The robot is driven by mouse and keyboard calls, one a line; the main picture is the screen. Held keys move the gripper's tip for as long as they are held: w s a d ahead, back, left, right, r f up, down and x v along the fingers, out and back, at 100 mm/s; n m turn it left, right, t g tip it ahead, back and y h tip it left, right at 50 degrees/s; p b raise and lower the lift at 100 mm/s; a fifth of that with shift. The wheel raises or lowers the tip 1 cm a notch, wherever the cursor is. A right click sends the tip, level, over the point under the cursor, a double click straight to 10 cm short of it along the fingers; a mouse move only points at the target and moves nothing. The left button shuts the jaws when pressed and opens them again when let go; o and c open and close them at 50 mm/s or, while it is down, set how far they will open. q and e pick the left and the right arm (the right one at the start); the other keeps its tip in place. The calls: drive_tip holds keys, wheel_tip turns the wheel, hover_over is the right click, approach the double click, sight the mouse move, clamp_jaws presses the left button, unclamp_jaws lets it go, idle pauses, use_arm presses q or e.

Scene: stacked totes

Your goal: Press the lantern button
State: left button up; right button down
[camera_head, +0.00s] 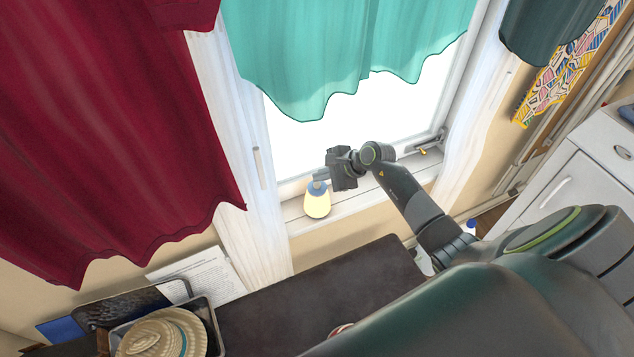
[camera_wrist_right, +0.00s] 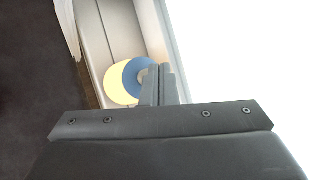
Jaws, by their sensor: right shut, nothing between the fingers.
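The lantern (camera_head: 317,201) stands on the windowsill, with a pale yellow glowing body and a blue-grey top. In the right wrist view the lantern (camera_wrist_right: 118,88) shows from above as a yellow disc with a blue cap. A small greyish round spot on the cap, perhaps the button, is partly hidden by my fingers. My right gripper (camera_head: 319,175) is shut and empty, its fingertips at the lantern's top. In the wrist view the fingers (camera_wrist_right: 158,82) overlap the cap's edge; I cannot tell whether they touch it. My left gripper is not in view.
The windowsill (camera_head: 363,199) is narrow, below a bright window with a teal curtain (camera_head: 345,50). A red curtain (camera_head: 90,130) hangs at left. A dark tabletop (camera_head: 330,290) lies in front, with a straw hat (camera_head: 165,335) in a tray at lower left. A white cabinet (camera_head: 570,190) stands right.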

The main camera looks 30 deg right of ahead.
drive_tip(key=shift+r, duration=0.1)
wheel_tip(320, 180, up, 6)
drive_tip(key=p, duration=0.3)
idle(0.6)
